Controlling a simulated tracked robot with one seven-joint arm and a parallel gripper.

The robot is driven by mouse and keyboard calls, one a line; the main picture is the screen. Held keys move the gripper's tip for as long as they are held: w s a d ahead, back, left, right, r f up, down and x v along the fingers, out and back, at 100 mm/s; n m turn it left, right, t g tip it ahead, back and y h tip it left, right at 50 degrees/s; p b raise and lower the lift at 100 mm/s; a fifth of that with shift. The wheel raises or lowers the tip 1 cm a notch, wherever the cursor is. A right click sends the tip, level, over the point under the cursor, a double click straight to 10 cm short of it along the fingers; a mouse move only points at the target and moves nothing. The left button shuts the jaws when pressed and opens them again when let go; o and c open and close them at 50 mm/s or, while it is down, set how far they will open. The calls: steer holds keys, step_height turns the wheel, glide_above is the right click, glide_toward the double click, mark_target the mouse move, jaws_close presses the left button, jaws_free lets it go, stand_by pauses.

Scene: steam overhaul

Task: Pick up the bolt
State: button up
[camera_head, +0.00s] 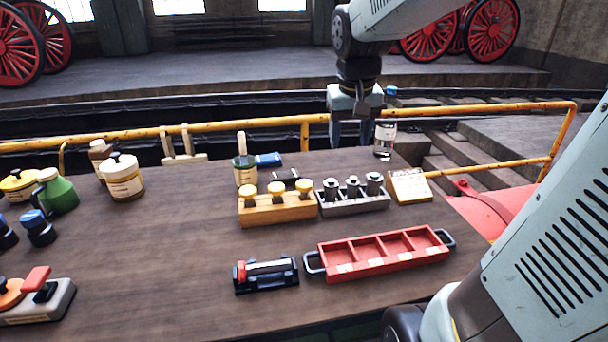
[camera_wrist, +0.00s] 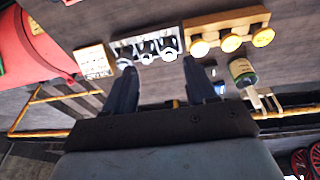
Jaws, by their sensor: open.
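A grey metal rack (camera_head: 352,205) stands on the brown table with three grey bolts in a row: a left bolt (camera_head: 331,188), a middle bolt (camera_head: 352,186) and a right bolt (camera_head: 374,183). They look upright. The rack (camera_wrist: 172,28) also shows at the top of the wrist view, with the bolts' heads toward me. My gripper (camera_head: 350,140) hangs above and behind the rack, fingers pointing down. In the wrist view my gripper (camera_wrist: 160,78) has its fingers spread with nothing between them. The fingertips are apart from the bolts.
A wooden block (camera_head: 277,214) with yellow-topped pegs adjoins the rack's left side. A small labelled board (camera_head: 409,187) stands to its right. A clear bottle (camera_head: 385,136) stands near my gripper. A red divided tray (camera_head: 382,255) and a black cradle (camera_head: 266,275) lie in front.

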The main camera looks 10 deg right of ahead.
mark_target(331, 180)
steer(key=w+f+g, duration=0.3)
steer(key=w+f, duration=0.4)
steer(key=w, duration=0.5)
steer(key=shift+y, duration=0.4)
steer(key=f, duration=0.9)
steer(key=shift+w+d, duration=0.15)
steer(key=shift+d, duration=0.05)
steer(key=shift+w+d+f, duration=0.1)
steer(key=shift+f, duration=1.2)
steer(key=shift+w+d+f, duration=0.1)
steer(key=shift+f, duration=1.15)
jaws_close()
